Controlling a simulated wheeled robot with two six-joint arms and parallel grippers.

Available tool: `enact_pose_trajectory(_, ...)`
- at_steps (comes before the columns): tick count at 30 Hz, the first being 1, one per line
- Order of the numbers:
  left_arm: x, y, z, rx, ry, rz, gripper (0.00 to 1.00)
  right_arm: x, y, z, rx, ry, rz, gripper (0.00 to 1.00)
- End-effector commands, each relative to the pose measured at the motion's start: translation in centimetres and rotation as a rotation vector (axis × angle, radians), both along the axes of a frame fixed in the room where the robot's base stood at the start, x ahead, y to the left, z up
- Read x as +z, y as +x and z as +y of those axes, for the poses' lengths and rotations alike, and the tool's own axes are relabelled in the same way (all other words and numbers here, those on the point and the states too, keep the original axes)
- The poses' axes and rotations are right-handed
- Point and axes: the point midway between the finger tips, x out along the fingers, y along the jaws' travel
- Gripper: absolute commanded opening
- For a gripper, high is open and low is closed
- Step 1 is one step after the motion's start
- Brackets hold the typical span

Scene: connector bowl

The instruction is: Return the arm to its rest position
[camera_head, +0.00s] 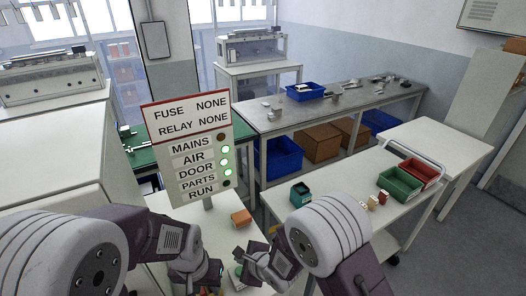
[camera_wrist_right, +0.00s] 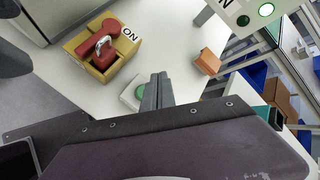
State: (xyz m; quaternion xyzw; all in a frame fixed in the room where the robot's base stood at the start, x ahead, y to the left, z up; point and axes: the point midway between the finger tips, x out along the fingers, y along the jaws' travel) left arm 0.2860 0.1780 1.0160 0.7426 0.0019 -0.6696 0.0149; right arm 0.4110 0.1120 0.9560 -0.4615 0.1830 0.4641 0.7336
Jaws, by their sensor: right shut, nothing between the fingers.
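My left arm comes in from the left, and its gripper (camera_head: 208,278) is low over the white table in the head view; its fingers are too small and covered to tell open from shut. My right arm comes in from the lower right. Its gripper (camera_head: 245,254) points left over the same table. In the right wrist view the right gripper's fingers (camera_wrist_right: 157,92) are together with nothing between them. Beyond them is a white box with a green button (camera_wrist_right: 139,92). It also shows partly below the right gripper in the head view (camera_head: 236,279).
A status sign (camera_head: 188,150) stands behind the grippers, with several lamps lit green. An orange block (camera_head: 241,217) and a yellow box with a red lever (camera_wrist_right: 103,50) are on the table. A white cart (camera_head: 337,228) to the right holds a green bin (camera_head: 399,184) and a red bin (camera_head: 420,171).

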Motion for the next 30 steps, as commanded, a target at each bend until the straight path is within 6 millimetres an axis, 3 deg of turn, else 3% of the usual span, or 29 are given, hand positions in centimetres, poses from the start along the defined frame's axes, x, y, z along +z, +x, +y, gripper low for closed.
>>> enact_pose_trajectory(2,0.0,0.0,0.0,0.0,0.0,0.0,0.36,0.4,1.1,-1.0,-0.032,0.005,-0.007,0.0)
enact_pose_trajectory(5,0.0,0.0,0.0,0.0,0.0,0.0,0.36,3.8,4.7,-3.8,-0.124,0.044,-0.066,0.0)
enact_pose_trajectory(8,0.0,0.0,0.0,0.0,0.0,0.0,0.36,8.4,8.1,-9.5,-0.269,0.075,-0.131,0.0)
enact_pose_trajectory(11,0.0,0.0,0.0,0.0,0.0,0.0,0.36,10.9,8.6,-17.0,-0.33,-0.072,-0.174,0.0)
enact_pose_trajectory(12,0.0,0.0,0.0,0.0,0.0,0.0,0.36,11.4,7.9,-20.1,-0.308,-0.182,-0.184,0.0)
enact_pose_trajectory(15,0.0,0.0,0.0,0.0,0.0,0.0,0.36,11.1,4.5,-25.5,-0.148,-0.464,-0.161,0.0)
enact_pose_trajectory(18,0.0,0.0,0.0,0.0,0.0,0.0,0.36,9.9,0.1,-28.5,0.126,-0.698,-0.102,0.0)
enact_pose_trajectory(24,0.0,0.0,0.0,0.0,0.0,0.0,0.36,6.7,-9.2,-29.2,0.896,-0.913,-0.01,0.0)
enact_pose_trajectory(27,0.0,0.0,0.0,0.0,0.0,0.0,0.36,6.1,-11.7,-29.1,1.183,-0.923,-0.024,0.0)
enact_pose_trajectory(30,0.0,0.0,0.0,0.0,0.0,0.0,0.36,6.0,-12.6,-29.0,1.344,-0.928,-0.058,0.0)
